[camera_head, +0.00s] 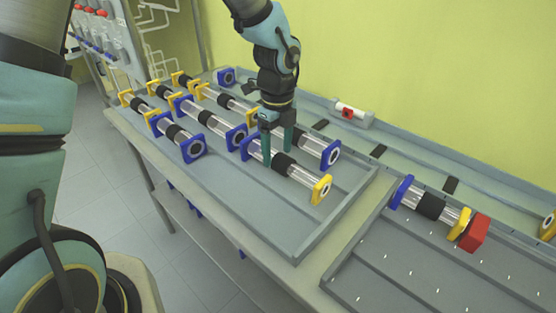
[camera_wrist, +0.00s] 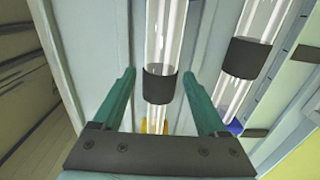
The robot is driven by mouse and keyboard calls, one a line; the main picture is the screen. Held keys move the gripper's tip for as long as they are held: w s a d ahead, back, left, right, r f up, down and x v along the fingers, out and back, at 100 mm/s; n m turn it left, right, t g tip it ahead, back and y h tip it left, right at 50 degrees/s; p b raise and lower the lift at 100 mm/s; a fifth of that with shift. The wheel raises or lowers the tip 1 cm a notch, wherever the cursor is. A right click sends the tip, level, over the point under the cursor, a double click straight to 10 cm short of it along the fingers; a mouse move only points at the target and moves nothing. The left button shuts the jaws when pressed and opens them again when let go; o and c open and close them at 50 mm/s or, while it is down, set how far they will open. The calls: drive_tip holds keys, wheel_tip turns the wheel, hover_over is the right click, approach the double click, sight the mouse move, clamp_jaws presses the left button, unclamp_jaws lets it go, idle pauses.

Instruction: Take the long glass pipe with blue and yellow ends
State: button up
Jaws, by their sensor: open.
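A long glass pipe (camera_head: 300,175) with a black sleeve, a blue end at left and a yellow end at right lies at the front right of the group in the grey tray (camera_head: 245,215). My gripper (camera_head: 277,148) is open, pointing down over this pipe near its sleeve. In the wrist view my gripper (camera_wrist: 158,78) has one finger on each side of the pipe (camera_wrist: 165,35), with gaps beside it. The yellow end shows below the sleeve. Exact height of the fingertips against the pipe is hard to tell.
A second pipe (camera_head: 310,142) with a blue end lies close behind, also beside my right finger in the wrist view (camera_wrist: 247,58). Several similar pipes lie to the left. Another pipe (camera_head: 430,205) with a red block lies on the right tray. The tray's front right is clear.

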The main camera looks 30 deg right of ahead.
sight(278, 153)
drive_tip(key=shift+f, duration=1.8)
clamp_jaws()
